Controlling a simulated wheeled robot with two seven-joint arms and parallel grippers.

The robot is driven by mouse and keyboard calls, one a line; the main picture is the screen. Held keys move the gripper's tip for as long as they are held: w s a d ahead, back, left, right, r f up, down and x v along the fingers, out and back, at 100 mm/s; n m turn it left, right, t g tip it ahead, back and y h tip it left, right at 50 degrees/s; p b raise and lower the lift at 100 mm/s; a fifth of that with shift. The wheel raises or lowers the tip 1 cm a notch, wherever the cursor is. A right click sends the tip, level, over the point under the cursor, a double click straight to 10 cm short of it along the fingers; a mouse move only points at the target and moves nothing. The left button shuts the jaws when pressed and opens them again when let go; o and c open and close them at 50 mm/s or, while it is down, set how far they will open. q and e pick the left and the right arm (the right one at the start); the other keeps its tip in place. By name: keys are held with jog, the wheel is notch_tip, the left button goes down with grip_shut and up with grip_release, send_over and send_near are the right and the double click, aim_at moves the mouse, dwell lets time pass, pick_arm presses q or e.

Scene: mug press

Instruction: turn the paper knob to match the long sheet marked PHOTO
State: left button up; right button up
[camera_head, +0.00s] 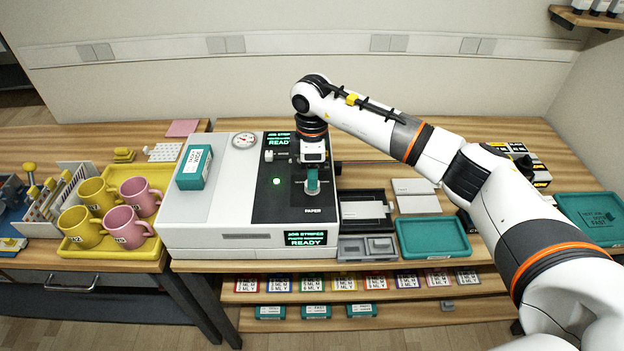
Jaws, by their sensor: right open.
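The white press machine (210,210) stands at the middle of the bench. Its black panel carries the PAPER label, and the paper knob (312,187) sits just above that label. My right gripper (312,180) comes down over the knob from above, with its fingers around or beside it; contact cannot be told. The knob's setting is mostly hidden by the gripper. The front display (306,238) reads JOB STRIPES and READY. A long sheet marked PHOTO cannot be made out. My left gripper is out of view.
A teal box (195,167) lies on top of the machine. A yellow tray (72,247) holds yellow and pink mugs at the left. A teal tray (432,237) is right of the machine. My right arm spans the right side.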

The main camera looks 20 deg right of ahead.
notch_tip(320, 180, up, 9)
jog(key=b, duration=0.2)
jog(key=shift+a+f, duration=0.1)
